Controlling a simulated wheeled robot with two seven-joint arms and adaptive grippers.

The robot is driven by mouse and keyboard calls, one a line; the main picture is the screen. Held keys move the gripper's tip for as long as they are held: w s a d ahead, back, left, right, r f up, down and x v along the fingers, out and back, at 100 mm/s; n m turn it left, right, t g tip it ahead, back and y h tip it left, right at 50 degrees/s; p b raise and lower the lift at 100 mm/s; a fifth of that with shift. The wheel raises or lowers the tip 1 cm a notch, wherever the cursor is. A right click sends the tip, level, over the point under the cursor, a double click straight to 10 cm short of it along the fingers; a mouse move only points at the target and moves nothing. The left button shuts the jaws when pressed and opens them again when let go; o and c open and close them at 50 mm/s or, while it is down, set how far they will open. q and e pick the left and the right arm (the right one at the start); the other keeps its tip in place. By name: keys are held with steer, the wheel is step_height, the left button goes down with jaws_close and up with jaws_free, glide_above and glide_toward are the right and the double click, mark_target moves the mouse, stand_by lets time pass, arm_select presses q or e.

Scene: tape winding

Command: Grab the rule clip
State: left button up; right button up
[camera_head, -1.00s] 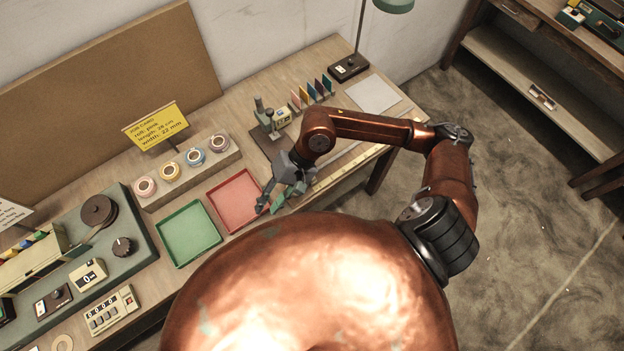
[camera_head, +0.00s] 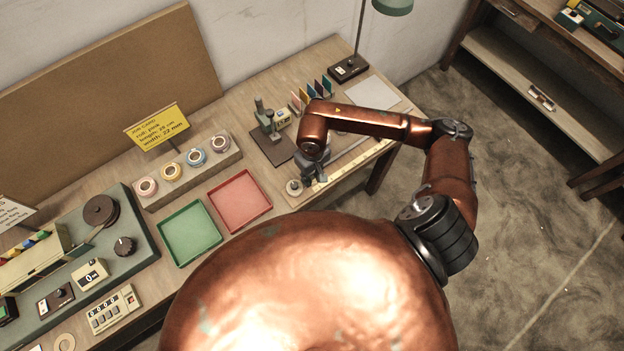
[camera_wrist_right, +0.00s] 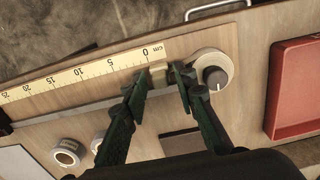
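The rule clip (camera_wrist_right: 158,74) is a small pale block at the zero end of the yellow rule (camera_wrist_right: 85,72) in the right wrist view. My right gripper (camera_wrist_right: 160,82) has its two dark green fingers apart, one on each side of the clip. I cannot tell whether either finger touches it. In the head view my right gripper (camera_head: 308,180) points down at the left end of the rule (camera_head: 352,166), and the clip is hidden there. My left gripper is not in view.
A round grey knob (camera_wrist_right: 215,76) on a pale base sits close beside the right finger. The red tray (camera_head: 240,202) and green tray (camera_head: 190,233) lie to the left. Tape rolls (camera_head: 195,156) and a small press (camera_head: 264,115) stand behind.

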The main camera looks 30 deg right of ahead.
steer(key=shift+f, duration=0.3)
steer(key=shift+c, duration=0.4)
jaws_close()
